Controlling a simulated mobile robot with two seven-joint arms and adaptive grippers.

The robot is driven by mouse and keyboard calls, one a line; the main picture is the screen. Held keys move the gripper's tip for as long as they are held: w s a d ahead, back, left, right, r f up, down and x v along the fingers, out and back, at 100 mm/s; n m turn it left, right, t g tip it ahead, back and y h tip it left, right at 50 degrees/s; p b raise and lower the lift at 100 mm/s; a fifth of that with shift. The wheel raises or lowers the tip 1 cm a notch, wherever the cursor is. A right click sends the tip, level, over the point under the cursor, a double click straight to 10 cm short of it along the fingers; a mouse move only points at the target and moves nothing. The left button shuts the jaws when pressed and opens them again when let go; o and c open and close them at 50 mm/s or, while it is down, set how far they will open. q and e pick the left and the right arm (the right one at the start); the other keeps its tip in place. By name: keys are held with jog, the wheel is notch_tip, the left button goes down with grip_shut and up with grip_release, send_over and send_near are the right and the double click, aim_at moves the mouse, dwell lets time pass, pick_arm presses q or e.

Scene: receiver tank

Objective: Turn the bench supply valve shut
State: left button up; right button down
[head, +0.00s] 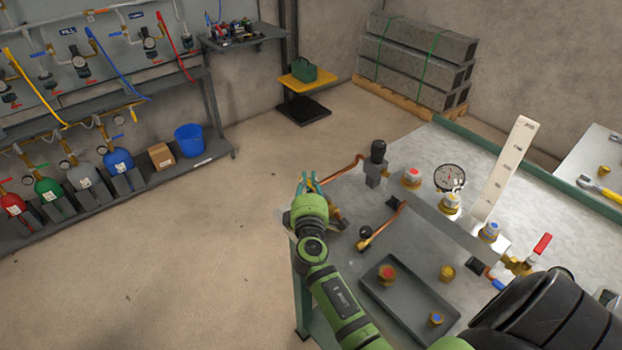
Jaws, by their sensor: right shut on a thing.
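My right gripper (308,183) is at the left edge of the bench (345,192), at the end of my green arm. It is shut on a part of the brass valve fitting there, which I take for the bench supply valve (336,219). My wrist hides most of this valve, so its handle and how far it is turned cannot be told. A copper pipe (343,169) runs from this spot to a black-topped regulator (377,160). My left gripper is not in view.
On the bench stand a pressure gauge (449,178), a white scale (504,168), a red-handled valve (541,245) and a grey tray (385,300) with brass fittings. A rack with several cylinders (50,192) is at the left. The floor (200,260) between is clear.

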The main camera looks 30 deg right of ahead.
jog(key=n+y, duration=0.1)
jog(key=a+n+t+y, duration=0.1)
jog(key=n+t+y+p, duration=0.1)
jog(key=y, duration=0.1)
jog(key=shift+s+a, duration=0.25)
jog(key=shift+s, duration=0.1)
jog(key=shift+s+a+f+n+t+y, duration=0.15)
jog(key=shift+a+n+y, duration=0.1)
jog(key=shift+n+y, duration=0.4)
jog(key=shift+s+a+r+n+t+y, duration=0.1)
jog(key=shift+s+a+n+t+y, duration=0.2)
jog(key=shift+y, duration=0.65)
jog(key=shift+a+f+n+t+y, duration=0.1)
jog(key=shift+a+n+y, duration=0.05)
jog(key=shift+n+y, duration=0.55)
jog(key=c, duration=1.2)
grip_release()
jog(key=shift+c, duration=0.2)
